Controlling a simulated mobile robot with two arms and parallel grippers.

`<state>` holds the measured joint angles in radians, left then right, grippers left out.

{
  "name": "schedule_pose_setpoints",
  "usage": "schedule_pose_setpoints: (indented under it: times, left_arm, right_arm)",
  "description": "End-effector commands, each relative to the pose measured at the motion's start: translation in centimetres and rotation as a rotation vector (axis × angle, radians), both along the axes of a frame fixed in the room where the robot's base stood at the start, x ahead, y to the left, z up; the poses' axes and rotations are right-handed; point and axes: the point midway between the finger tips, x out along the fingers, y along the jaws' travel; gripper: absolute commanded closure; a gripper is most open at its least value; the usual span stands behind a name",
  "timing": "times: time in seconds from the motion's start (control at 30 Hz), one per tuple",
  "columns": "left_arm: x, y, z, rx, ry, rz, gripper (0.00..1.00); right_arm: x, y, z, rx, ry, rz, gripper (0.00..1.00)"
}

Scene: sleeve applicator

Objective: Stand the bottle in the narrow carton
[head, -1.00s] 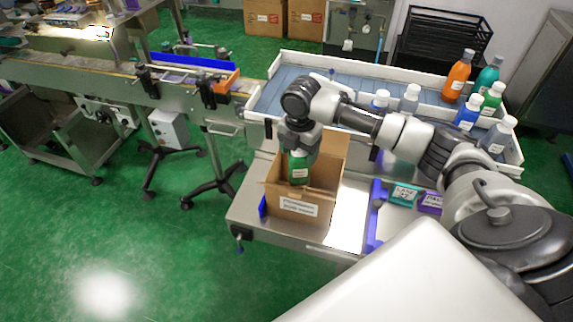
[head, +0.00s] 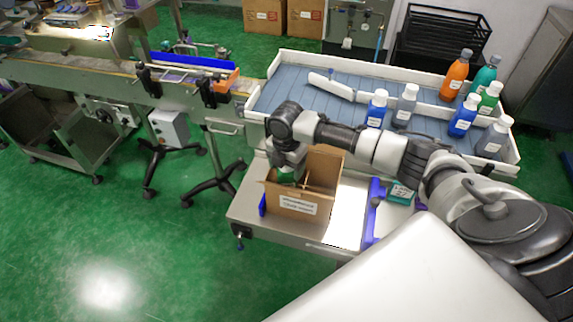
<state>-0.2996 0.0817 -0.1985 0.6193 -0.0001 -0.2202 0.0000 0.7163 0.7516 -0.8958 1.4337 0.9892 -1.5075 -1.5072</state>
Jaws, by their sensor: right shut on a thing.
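The narrow carton (head: 297,204) is an open brown cardboard box with a white label, standing on a steel bench below the bottle tray. My right gripper (head: 287,173) points down into the carton's open top, at its left part. It is shut on a green bottle (head: 286,180), of which only a small green patch shows between the gripper and the carton's front wall. The bottle's lower part is hidden inside the carton, so I cannot tell whether it touches the bottom. My left gripper is not in view.
Blue bottles (head: 376,108), grey bottles (head: 405,105), an orange bottle (head: 456,76) and others stand in the white-walled tray (head: 300,62). A blue guide (head: 374,212) and a teal box (head: 401,195) lie right of the carton. A conveyor (head: 110,60) runs at the left.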

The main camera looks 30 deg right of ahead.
Motion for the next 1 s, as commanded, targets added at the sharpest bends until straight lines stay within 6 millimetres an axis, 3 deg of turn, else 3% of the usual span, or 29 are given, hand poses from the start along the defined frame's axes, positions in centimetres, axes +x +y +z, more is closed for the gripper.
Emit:
schedule_pose_setpoints:
  times: [0.37,0.4,0.53,0.83,1.0]
  left_arm:
    - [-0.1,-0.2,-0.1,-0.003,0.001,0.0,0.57]
    - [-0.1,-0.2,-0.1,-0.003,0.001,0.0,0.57]
    - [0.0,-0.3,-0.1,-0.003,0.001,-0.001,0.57]
    - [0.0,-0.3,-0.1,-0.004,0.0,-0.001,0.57]
    - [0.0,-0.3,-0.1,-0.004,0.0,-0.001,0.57]
  right_arm:
    - [0.0,0.0,-0.8,0.0,-0.001,0.001,0.82]
    - [0.0,0.0,-0.9,0.0,0.0,0.001,0.25]
    - [0.0,0.0,-0.9,0.0,0.0,0.0,0.05]
    - [0.0,0.0,-0.6,0.0,-0.001,0.0,0.05]
    - [0.1,0.0,1.3,0.0,-0.004,0.0,0.05]
